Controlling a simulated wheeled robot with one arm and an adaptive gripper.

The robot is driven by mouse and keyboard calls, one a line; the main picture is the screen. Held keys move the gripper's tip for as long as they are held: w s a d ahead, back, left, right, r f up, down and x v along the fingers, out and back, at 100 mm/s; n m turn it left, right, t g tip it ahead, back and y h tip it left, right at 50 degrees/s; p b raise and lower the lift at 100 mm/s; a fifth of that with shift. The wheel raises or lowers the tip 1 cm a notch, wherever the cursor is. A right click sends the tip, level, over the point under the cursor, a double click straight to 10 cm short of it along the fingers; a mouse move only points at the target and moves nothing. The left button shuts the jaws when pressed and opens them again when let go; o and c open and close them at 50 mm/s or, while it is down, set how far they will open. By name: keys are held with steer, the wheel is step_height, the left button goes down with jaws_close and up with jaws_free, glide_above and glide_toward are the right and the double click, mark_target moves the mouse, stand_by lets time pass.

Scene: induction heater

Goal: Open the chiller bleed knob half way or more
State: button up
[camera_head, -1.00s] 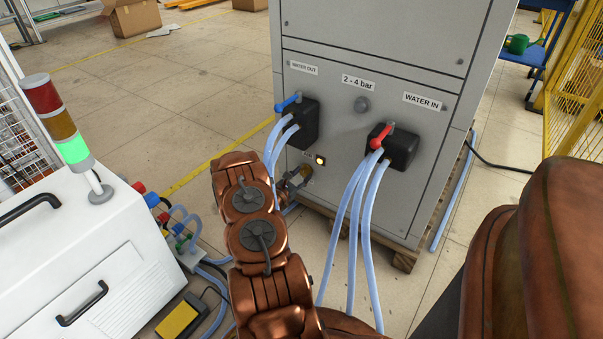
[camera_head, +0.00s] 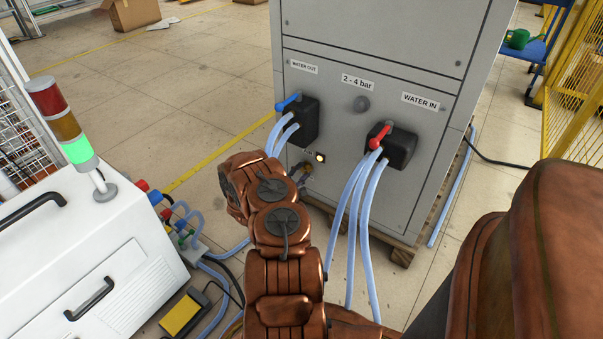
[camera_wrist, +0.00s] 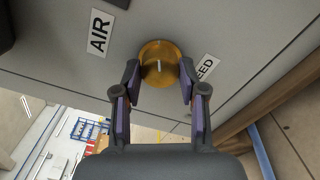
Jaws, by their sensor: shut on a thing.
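The chiller bleed knob (camera_wrist: 155,51) is a round amber knob with a pale line on its face, in the upper middle of the wrist view. It sits on the grey panel between an "AIR" label (camera_wrist: 99,33) and a partly hidden label ending in "EED" (camera_wrist: 206,68). My gripper (camera_wrist: 160,72) is shut on the knob, with one finger on either side of it. In the head view the grey chiller cabinet (camera_head: 345,140) stands in the middle, and the knob is hard to make out there behind my arm.
A blue-handled WATER OUT valve (camera_head: 289,102) and a red-handled WATER IN valve (camera_head: 380,135) stick out of the cabinet with pale blue hoses (camera_head: 350,225). A white machine with a light tower (camera_head: 62,125) stands at the left. Open floor lies behind it.

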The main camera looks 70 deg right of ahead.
steer(key=m+b, duration=0.1)
steer(key=m, duration=0.4)
steer(key=shift+f+m, duration=0.1)
steer(key=shift+m, duration=0.2)
steer(key=m+b, duration=0.1)
steer(key=m, duration=0.4)
steer(key=shift+s, duration=0.1)
stand_by(0.3)
steer(key=o, duration=1.1)
steer(key=shift+o, duration=0.2)
steer(key=v, duration=1.2)
